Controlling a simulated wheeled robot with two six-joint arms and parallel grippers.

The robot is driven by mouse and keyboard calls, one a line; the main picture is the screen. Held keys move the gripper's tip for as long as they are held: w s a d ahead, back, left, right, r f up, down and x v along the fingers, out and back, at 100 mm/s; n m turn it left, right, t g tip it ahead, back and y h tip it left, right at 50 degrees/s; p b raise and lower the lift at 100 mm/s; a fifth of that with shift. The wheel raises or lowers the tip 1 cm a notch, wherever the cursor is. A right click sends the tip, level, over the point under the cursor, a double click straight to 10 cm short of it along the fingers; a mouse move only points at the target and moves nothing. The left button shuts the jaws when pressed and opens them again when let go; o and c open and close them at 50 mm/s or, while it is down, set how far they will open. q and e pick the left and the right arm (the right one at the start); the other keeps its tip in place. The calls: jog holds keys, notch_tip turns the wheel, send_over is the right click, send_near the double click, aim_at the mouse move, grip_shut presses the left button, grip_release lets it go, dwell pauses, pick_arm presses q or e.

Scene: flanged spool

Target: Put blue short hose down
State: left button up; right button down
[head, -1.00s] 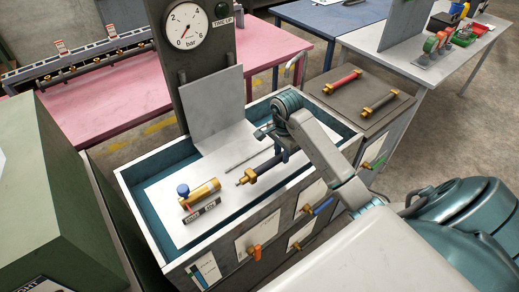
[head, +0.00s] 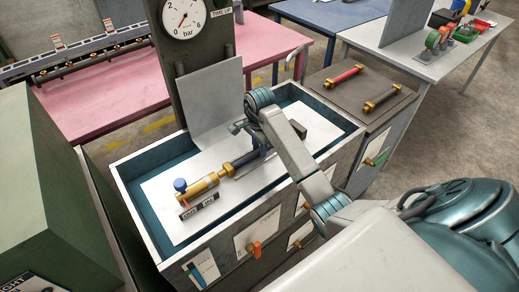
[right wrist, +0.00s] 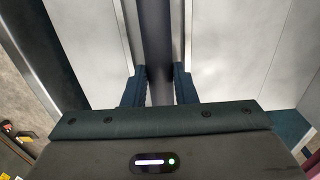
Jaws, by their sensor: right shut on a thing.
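The short hose (head: 243,160) is dark blue-black with a brass end, and lies over the white sheet in the bench tray. Its brass end (head: 227,170) meets or nearly meets the brass valve body (head: 205,185), which has a blue knob (head: 180,185); I cannot tell whether they are joined. My right gripper (head: 262,150) is shut on the hose, and my arm hides its far part. In the right wrist view, the dark hose (right wrist: 155,40) runs between the two fingers (right wrist: 158,88). My left gripper is not in view.
The tray's pale rim (head: 235,232) surrounds the work area. A grey upright plate (head: 208,105) and a pressure gauge (head: 184,16) stand behind. Red (head: 343,77) and dark (head: 382,98) hoses lie on the side top at right.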

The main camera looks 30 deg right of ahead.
jog(key=shift+r, duration=0.1)
jog(key=c, duration=1.2)
grip_release()
jog(key=shift+o, duration=0.2)
jog(key=shift+r+p, duration=0.35)
jog(key=shift+r, duration=0.05)
notch_tip(320, 180, up, 11)
jog(key=p, duration=1)
jog(key=shift+r, duration=0.15)
